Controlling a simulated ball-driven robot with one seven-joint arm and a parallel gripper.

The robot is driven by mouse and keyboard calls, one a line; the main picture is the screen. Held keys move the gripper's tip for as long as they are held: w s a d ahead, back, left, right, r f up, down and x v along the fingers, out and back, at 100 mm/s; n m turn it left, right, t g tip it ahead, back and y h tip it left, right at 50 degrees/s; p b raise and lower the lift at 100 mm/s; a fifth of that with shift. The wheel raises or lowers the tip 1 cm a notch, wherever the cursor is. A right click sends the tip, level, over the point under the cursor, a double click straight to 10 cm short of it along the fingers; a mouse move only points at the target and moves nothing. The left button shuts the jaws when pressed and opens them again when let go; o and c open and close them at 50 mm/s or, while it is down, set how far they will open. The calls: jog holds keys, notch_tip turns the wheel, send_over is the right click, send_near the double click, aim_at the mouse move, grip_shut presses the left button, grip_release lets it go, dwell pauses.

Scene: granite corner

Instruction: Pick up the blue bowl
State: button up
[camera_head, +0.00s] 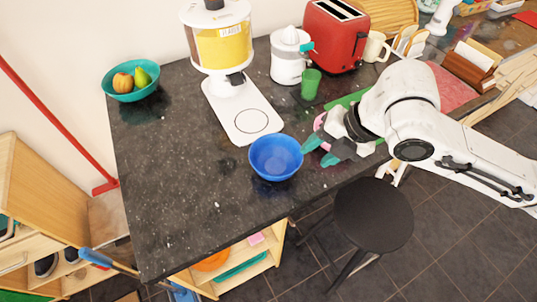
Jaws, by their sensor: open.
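The blue bowl (276,158) stands upright and looks empty on the dark granite counter (190,185), near its front edge. My gripper (314,152) is just right of the bowl, with its green-tipped fingers apart and pointing left toward the bowl's right rim. Nothing shows between the fingers. I cannot tell whether a fingertip touches the rim. My arm comes in from the right and hides part of the counter behind it.
A white dispenser (232,100) stands behind the bowl. A teal fruit bowl (131,81) is at the back left. A white juicer (291,58), green cup (311,84) and red toaster (336,35) stand behind. A black stool (373,215) is in front. The counter left of the bowl is clear.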

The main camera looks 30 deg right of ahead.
aim_at(300, 162)
jog(key=x, duration=0.3)
jog(key=shift+w+a, duration=0.1)
jog(key=shift+d+p+x, duration=0.2)
jog(key=shift+p+x, duration=0.3)
jog(key=shift+x, duration=0.9)
jog(key=shift+d+p+x, duration=0.2)
jog(key=shift+p+x, duration=0.25)
jog(key=shift+x, duration=0.95)
jog(key=shift+w, duration=0.1)
grip_shut()
